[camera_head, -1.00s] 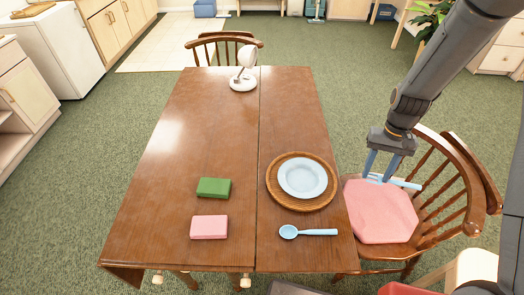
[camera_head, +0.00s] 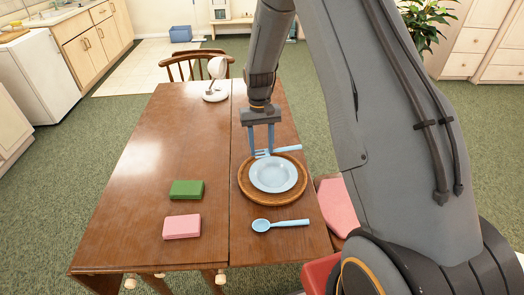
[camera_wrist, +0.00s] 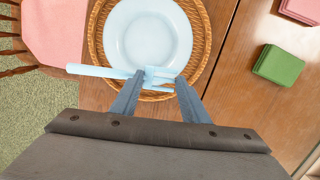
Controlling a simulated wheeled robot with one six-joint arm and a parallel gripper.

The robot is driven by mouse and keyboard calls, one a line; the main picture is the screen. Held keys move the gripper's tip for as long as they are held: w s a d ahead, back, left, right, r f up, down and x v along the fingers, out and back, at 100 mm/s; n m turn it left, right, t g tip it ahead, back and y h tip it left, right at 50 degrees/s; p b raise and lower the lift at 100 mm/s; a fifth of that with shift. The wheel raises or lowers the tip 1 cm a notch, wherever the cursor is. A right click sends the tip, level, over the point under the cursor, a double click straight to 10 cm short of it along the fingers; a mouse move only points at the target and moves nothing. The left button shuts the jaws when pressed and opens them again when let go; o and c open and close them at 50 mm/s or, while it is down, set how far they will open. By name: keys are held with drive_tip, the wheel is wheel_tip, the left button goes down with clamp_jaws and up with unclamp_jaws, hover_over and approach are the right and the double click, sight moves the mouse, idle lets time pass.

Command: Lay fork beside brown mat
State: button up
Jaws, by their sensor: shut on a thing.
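A light blue fork (camera_head: 284,149) is held between the fingers of my gripper (camera_head: 262,154), beside the far edge of the round brown mat (camera_head: 245,188). In the wrist view the fork (camera_wrist: 100,71) lies crosswise in my gripper (camera_wrist: 152,80), its handle reaching left over the edge of the mat (camera_wrist: 97,40). A light blue plate (camera_head: 273,175) rests on the mat. I cannot tell whether the fork touches the table (camera_head: 150,150). A light blue spoon (camera_head: 281,225) lies on the table on the near side of the mat.
A green block (camera_head: 187,190) and a pink block (camera_head: 182,226) lie left of the mat. A white lamp (camera_head: 216,80) stands at the table's far end. A chair with a pink cushion (camera_head: 338,205) is at the right edge. The table between lamp and mat is clear.

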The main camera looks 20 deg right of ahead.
drive_tip(key=w+r+m+b, duration=0.15)
drive_tip(key=w+b, duration=0.55)
drive_tip(key=w, duration=0.7)
wheel_tip(320, 180, down, 9)
drive_tip(key=shift+r+p, duration=0.1)
drive_tip(key=shift+p, duration=0.9)
drive_tip(key=o, duration=1)
